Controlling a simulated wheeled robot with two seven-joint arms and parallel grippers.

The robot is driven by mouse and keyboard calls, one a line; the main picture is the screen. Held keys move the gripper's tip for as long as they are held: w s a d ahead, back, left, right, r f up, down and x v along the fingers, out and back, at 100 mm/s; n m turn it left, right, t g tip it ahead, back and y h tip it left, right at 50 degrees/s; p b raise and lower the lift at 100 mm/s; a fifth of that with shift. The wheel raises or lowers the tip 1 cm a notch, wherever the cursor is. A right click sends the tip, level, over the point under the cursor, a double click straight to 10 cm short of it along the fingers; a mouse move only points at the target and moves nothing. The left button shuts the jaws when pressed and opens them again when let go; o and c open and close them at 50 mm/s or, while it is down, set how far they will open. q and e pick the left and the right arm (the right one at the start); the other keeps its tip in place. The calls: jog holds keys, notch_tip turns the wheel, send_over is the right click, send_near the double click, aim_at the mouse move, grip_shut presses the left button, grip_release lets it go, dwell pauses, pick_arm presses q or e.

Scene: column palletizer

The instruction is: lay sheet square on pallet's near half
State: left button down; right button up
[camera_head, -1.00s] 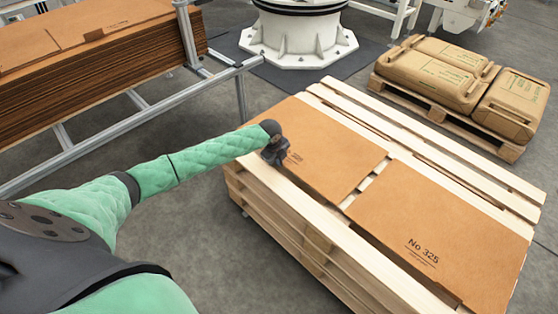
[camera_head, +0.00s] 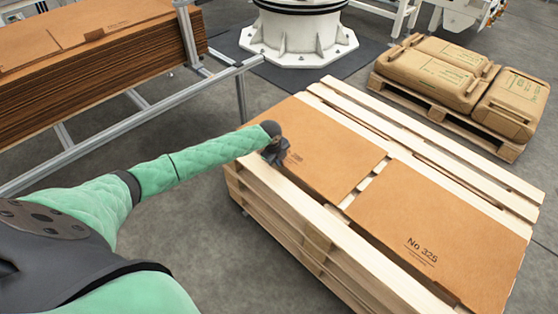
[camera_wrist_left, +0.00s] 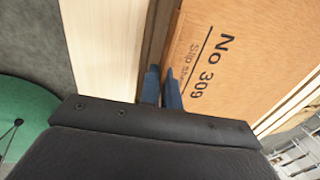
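A brown cardboard sheet (camera_head: 325,160) lies flat on the left half of the wooden pallet stack (camera_head: 300,207). Its print reads No 309 in the left wrist view (camera_wrist_left: 215,65). A second sheet (camera_head: 430,225), marked No 325, lies flat on the right half, with a narrow gap between them. My left gripper (camera_head: 275,156) is down at the near edge of the No 309 sheet. In the left wrist view its two dark fingers (camera_wrist_left: 161,85) are close together beside that edge, with a narrow gap. Whether the edge is between them is unclear. My right gripper is not in view.
A stack of brown sheets (camera_head: 100,70) rests on a metal frame (camera_head: 130,124) at the upper left. A pallet of brown sacks (camera_head: 445,75) stands at the upper right. A white machine base (camera_head: 298,40) stands behind. Grey floor is clear in front of the pallet.

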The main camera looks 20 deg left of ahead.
pick_arm(q)
jog(key=shift+f, duration=0.2)
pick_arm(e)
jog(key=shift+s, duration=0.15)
pick_arm(q)
jog(key=shift+f, duration=0.15)
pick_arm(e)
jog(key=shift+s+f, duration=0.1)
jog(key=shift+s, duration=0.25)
